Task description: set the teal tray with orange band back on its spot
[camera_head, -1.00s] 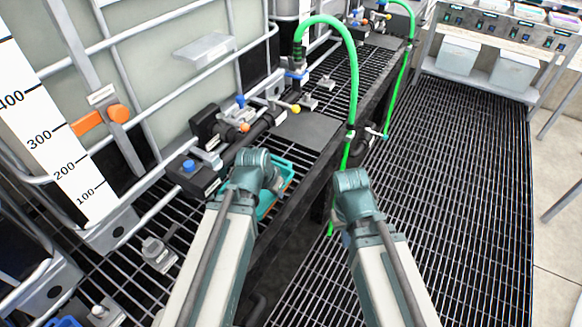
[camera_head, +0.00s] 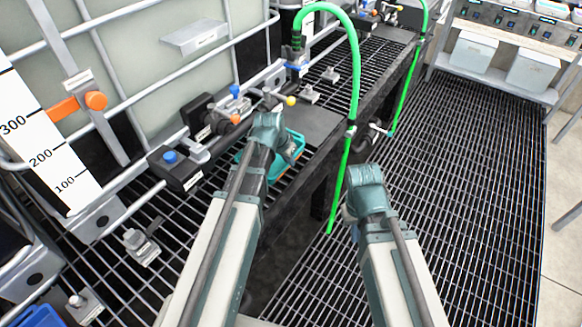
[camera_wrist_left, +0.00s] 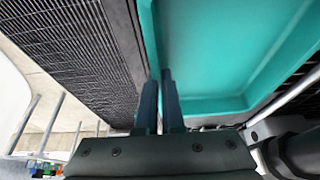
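The teal tray (camera_head: 298,146) is over the grated bench in the head view, partly hidden behind my left wrist. In the left wrist view its teal inside (camera_wrist_left: 225,45) fills the upper right, and it looks empty there. My left gripper (camera_wrist_left: 160,100) has its two fingers close together at the tray's side wall, with the wall between them.
A dark flat plate (camera_head: 311,123) lies on the bench just beyond the tray. Valves and a black box (camera_head: 176,169) line the left, in front of the caged tank. A green hose (camera_head: 354,75) arches between the arms. The floor grating (camera_head: 460,190) on the right is clear.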

